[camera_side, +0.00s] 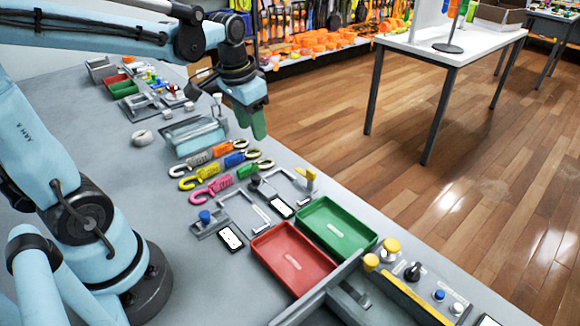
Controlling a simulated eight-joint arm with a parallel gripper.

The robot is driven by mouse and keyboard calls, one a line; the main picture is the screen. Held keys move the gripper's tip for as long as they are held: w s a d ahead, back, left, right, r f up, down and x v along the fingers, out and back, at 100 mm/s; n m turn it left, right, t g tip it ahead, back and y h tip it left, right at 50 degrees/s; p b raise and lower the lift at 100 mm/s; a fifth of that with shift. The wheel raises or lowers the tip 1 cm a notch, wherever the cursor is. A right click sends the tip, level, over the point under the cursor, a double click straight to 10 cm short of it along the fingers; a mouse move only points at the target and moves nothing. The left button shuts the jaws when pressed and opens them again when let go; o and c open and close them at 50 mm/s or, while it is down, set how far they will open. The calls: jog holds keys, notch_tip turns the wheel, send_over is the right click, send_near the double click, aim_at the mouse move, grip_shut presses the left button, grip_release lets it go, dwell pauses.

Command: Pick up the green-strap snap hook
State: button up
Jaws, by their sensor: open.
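Three colored hook-and-strap pieces lie in a row of slanted lines on the grey table. The nearest line has a pink hook (211,188) at its left, then a green strap piece (247,171) and a metal end (265,163) at its right. The other lines show a yellow hook (196,178) with a blue piece (235,160) and a white hook (190,160) with an orange piece (222,149). My gripper (258,130) is open, points down above and beyond these pieces, and holds nothing visible. Its fingers overlap in this view.
A red tray (270,236) and a green tray (309,210) lie nearer the front. A clear-lidded box (195,135) stands behind the hooks. Metal frames (240,213) and a blue-knobbed fixture (205,217) lie in front of the hooks. The table's right edge is close to them.

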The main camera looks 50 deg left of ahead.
aim_at(251, 165)
jog(key=shift+w+a+f+g+h, duration=0.1)
jog(key=shift+w+a+f+g, duration=0.45)
jog(key=shift+f, duration=1.75)
jog(key=shift+a+f+g+h, duration=0.15)
jog(key=shift+a+f, duration=0.8)
jog(key=shift+f, duration=1.35)
jog(key=shift+w+a+f+g+h, duration=0.1)
jog(key=shift+w+a+f+g, duration=0.45)
jog(key=shift+f, duration=1.75)
jog(key=shift+s+a, duration=0.2)
jog(key=shift+s, duration=0.1)
jog(key=shift+c, duration=0.2)
grip_shut()
